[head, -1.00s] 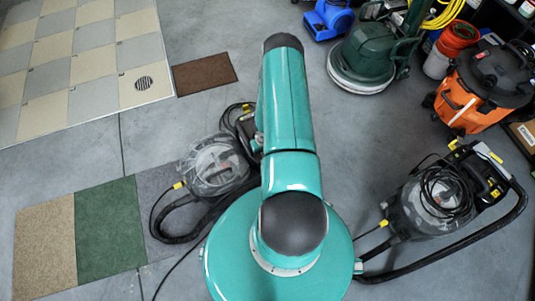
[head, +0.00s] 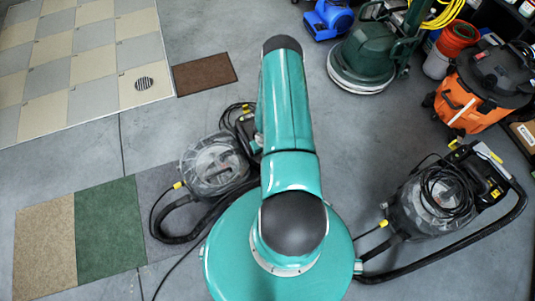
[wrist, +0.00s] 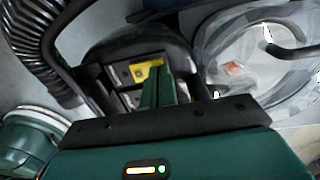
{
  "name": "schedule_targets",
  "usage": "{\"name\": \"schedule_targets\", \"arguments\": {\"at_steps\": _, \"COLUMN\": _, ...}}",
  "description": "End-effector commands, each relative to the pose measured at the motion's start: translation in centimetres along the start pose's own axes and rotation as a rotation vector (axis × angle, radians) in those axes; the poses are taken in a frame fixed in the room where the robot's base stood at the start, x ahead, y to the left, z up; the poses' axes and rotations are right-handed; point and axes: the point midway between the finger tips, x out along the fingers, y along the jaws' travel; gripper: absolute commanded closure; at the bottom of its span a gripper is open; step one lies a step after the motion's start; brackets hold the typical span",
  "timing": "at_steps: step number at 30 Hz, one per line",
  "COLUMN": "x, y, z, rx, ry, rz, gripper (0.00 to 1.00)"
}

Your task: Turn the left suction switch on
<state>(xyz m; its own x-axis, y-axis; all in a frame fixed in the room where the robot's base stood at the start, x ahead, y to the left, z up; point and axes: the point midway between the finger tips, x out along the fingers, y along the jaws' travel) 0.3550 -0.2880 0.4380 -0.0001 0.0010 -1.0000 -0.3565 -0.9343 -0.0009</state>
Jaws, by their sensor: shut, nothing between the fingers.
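A black vacuum machine with a clear tank (head: 213,165) stands left of my arm in the head view. A second, similar machine (head: 440,200) stands at the right. In the wrist view my gripper (wrist: 158,78) has its green fingers together and empty, in front of a dark panel with a yellow patch (wrist: 148,70) and pale rectangular parts (wrist: 125,75). The fingers cover part of this panel. I cannot make out the suction switch or its position, nor whether the fingertips touch the panel. My arm hides the gripper in the head view.
The wrist view shows a clear tank (wrist: 260,65) close on the right and a black ribbed hose (wrist: 35,40) at upper left. In the head view, a green floor machine (head: 365,55) and an orange vacuum (head: 475,95) stand at the back right. Carpet samples (head: 108,230) lie at left.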

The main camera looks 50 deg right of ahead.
Motion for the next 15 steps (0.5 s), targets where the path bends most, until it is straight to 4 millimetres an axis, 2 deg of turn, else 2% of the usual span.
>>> {"name": "schedule_targets", "arguments": {"at_steps": 7, "x": 0.1, "y": 0.1, "z": -0.1, "rx": 0.001, "ry": 0.001, "rz": 0.001, "gripper": 1.0}}
{"name": "schedule_targets", "arguments": {"at_steps": 15, "x": -1.7, "y": 0.1, "z": -0.1, "rx": -0.001, "ry": 0.001, "rz": 0.001, "gripper": 1.0}}
